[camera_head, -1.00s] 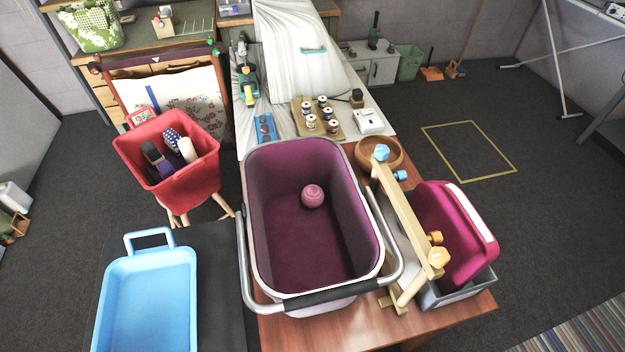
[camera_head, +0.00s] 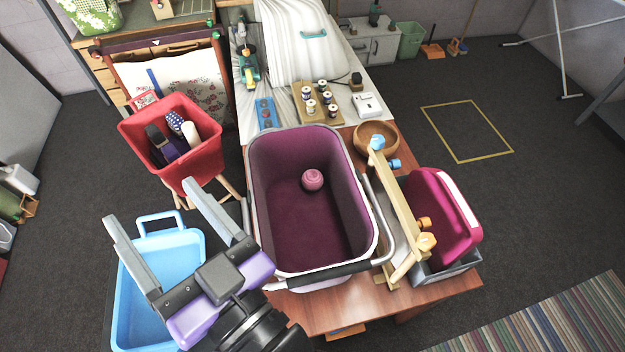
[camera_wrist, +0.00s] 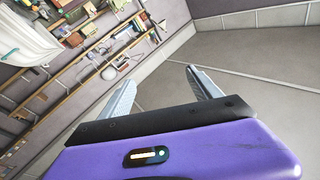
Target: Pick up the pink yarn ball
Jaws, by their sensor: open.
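The pink yarn ball (camera_head: 313,180) lies on the floor of a deep basket (camera_head: 297,232) with a dark plum lining, toward its far right side. The basket stands on the wooden table, its grey metal handle with a dark grip lowered at the near rim. My gripper (camera_head: 152,220) is open and empty, to the left of the basket and over the blue tub. Its grey fingers also show in the wrist view (camera_wrist: 163,85), spread apart with nothing between them. The yarn ball is not in the wrist view.
The blue tub (camera_head: 190,243) sits below my gripper, partly hidden. A red bin (camera_head: 196,164) with tools stands behind it. Right of the basket are a wooden stand with knobs (camera_head: 398,200), a wooden bowl (camera_head: 375,131) and a magenta container (camera_head: 445,218). A spool board (camera_head: 318,115) lies beyond.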

